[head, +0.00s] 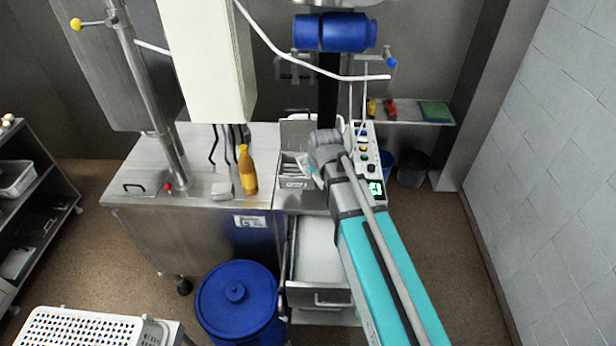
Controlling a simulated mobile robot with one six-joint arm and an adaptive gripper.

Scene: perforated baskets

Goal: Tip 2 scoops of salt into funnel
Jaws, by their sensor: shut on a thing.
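My arm reaches in from the lower right to the steel machine. My gripper (308,168) is at its far end, over a small labelled steel compartment (293,184) in the machine top. It is small and partly hidden by my wrist. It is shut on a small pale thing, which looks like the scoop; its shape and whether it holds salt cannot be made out. An open steel drawer (318,298) below has a white, salt-like surface inside. I cannot pick out the funnel for certain; a raised steel flap or hopper (298,132) stands just behind my gripper.
A yellow bottle (247,172) stands on the steel worktop (150,155), left of my gripper. A button panel (364,150) is close on the right. A blue lidded barrel (237,305) and a white perforated basket (80,328) are in front. A blue cylinder (335,32) hangs above.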

